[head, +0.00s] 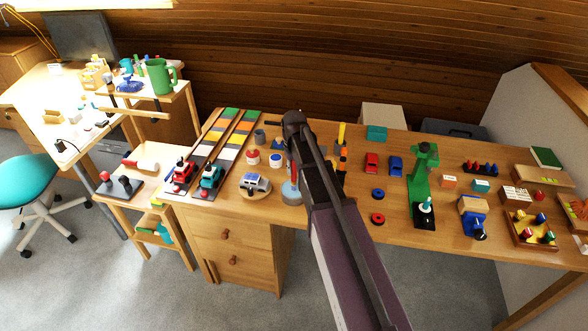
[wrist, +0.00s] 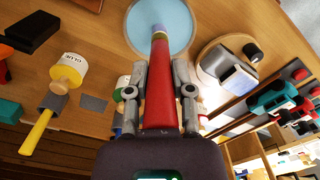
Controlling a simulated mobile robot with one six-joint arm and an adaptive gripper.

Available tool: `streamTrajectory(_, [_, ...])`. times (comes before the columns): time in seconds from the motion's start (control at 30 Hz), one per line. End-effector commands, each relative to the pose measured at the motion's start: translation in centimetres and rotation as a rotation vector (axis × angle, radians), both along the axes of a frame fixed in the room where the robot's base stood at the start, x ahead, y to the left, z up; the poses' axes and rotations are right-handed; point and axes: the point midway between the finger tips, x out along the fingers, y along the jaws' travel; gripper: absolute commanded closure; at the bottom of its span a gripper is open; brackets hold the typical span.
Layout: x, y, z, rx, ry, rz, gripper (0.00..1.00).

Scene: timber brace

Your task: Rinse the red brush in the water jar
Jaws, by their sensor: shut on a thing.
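My gripper (wrist: 160,72) is shut on the red brush (wrist: 160,95), with one finger on each side of its red handle. The brush points away from the wrist, its metal band and tip end over the water jar (wrist: 140,32), a round vessel with light blue water. The tip lies within the jar's outline; how deep it is I cannot tell. In the head view the jar (head: 290,193) shows beside my arm near the table's front edge, partly covered by the arm.
A toy car on a round wooden disc (head: 255,184) stands just left of the jar. Red (head: 253,157) and blue (head: 277,160) lidded pots stand behind. A glue pot (wrist: 70,68) and a yellow-handled brush (wrist: 38,131) are close by. A green stand (head: 422,185) is further right.

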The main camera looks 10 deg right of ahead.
Motion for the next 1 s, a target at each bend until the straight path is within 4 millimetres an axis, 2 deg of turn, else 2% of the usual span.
streamTrajectory(1.0, [0.0, 0.0, -0.68, 0.0, 0.0, 0.0, 1.0])
